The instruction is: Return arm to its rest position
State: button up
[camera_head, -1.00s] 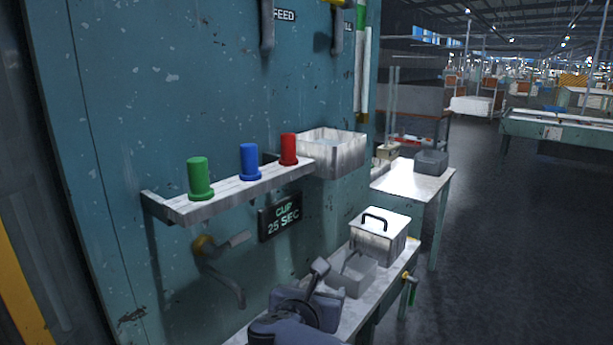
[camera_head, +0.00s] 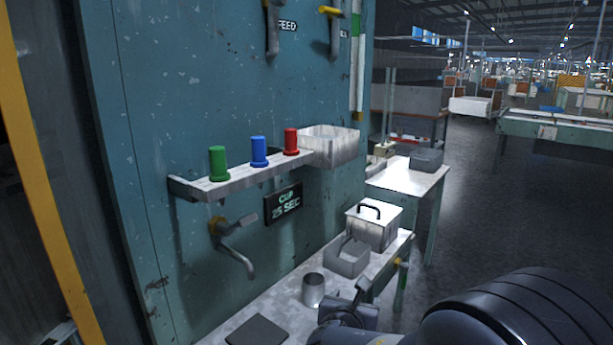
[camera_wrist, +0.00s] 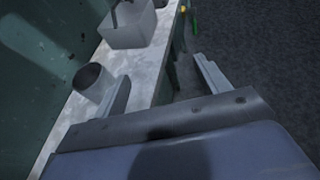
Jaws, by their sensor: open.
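My gripper (camera_wrist: 165,88) is open and empty in the wrist view, with its two fingers spread apart over the front edge of the bench and the floor. A small metal cup (camera_wrist: 93,82) stands on the bench just left of the left finger, and no contact is clear. In the head view my arm comes in from the bottom right, and part of my gripper (camera_head: 352,305) shows low over the bench edge. The same metal cup (camera_head: 313,290) stands upright on the bench to the left of it.
The bench (camera_head: 262,308) also carries a dark square pad (camera_head: 257,331), an open grey box (camera_head: 347,258) and a lidded box (camera_head: 373,226). Above are a tap (camera_head: 233,246), a shelf (camera_head: 238,180) with green, blue and red plugs, and a white basin (camera_head: 334,147). Floor at right is clear.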

jog(key=shift+w+d+f, duration=0.15)
jog(key=shift+d+f, duration=0.5)
jog(key=shift+f, duration=0.2)
jog(key=shift+w+d+f, duration=0.15)
jog(key=shift+d+f, duration=0.5)
jog(key=shift+f, duration=0.15)
